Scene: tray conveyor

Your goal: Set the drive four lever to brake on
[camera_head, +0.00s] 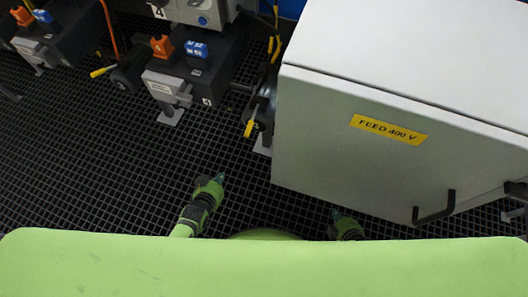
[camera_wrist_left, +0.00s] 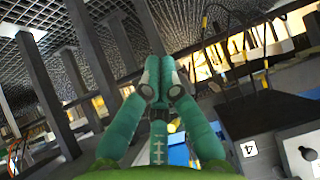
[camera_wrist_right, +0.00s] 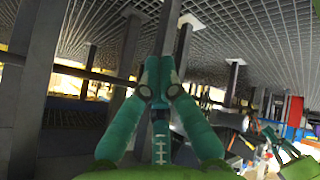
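A box marked 4 (camera_head: 190,75) stands at the upper middle of the head view, with an orange and a blue plug on top. A yellow lever (camera_head: 249,128) hangs down from a dark round unit (camera_head: 264,98) to its right. Another yellow lever (camera_head: 103,71) lies nearly level to its left. I cannot read either lever's setting. My left gripper (camera_head: 219,177) is below and left of the hanging lever, apart from it; its fingertips meet in the left wrist view (camera_wrist_left: 160,75), empty. My right gripper (camera_head: 336,214) is near the cabinet's lower edge; its fingertips meet in the right wrist view (camera_wrist_right: 159,70), empty.
A large grey cabinet (camera_head: 400,150) labelled FEED 400 V, with a black handle (camera_head: 434,208), fills the right side close to the hanging lever. A similar drive box (camera_head: 65,38) stands upper left. Black grating floor (camera_head: 90,160) is clear at left. Cables hang near the boxes.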

